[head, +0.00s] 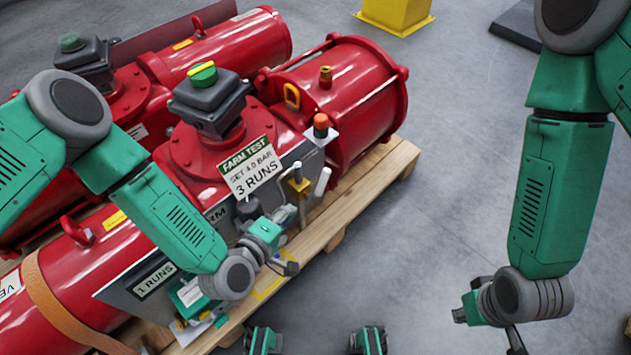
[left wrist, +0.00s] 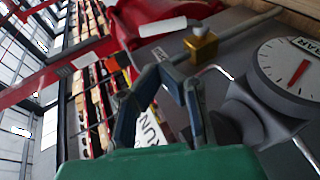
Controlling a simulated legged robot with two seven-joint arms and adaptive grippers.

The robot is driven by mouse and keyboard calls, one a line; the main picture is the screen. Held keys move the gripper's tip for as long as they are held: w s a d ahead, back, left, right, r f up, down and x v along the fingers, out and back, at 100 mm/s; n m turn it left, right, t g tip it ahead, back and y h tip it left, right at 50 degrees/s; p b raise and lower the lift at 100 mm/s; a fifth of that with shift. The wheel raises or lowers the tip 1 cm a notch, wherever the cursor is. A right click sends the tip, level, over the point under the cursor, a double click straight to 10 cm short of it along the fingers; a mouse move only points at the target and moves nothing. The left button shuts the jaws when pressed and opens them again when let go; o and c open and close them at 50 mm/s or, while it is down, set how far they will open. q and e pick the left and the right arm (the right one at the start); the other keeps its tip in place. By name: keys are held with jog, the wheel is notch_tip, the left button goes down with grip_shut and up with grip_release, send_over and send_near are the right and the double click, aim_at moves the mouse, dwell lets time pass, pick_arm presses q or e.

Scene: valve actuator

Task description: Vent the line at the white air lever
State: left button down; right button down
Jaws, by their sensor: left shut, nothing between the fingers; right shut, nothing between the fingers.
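The white air lever (head: 322,181) stands slightly tilted beside a yellow brass valve (head: 299,186) on the front of the red actuator. In the left wrist view the white lever (left wrist: 162,27) lies beyond the fingertips, with the brass block (left wrist: 200,44) beside it. My left gripper (head: 288,213) is just short of the brass valve and lever in the head view. Its fingers (left wrist: 170,78) are shut and empty, apart from the lever. My right gripper (head: 460,314) is shut and empty over the floor at the lower right, its fingertips barely visible.
A round gauge (left wrist: 292,66) with a red needle sits close to the left fingers. A sign (head: 250,169) reads "SET 4.0 BAR 3 RUNS". An orange-red button (head: 321,121) is above the lever. A wooden pallet (head: 375,185) carries the actuator.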

aim_at(321, 182)
pick_arm(q)
jog(key=b+x, duration=0.4)
jog(key=x, duration=0.8)
jog(key=shift+w+d+f, duration=0.1)
jog(key=shift+d, duration=0.25)
jog(key=shift+w+f+b, duration=0.2)
jog(key=shift+w+b, duration=0.2)
jog(key=shift+w, duration=0.15)
jog(key=shift+d, duration=0.15)
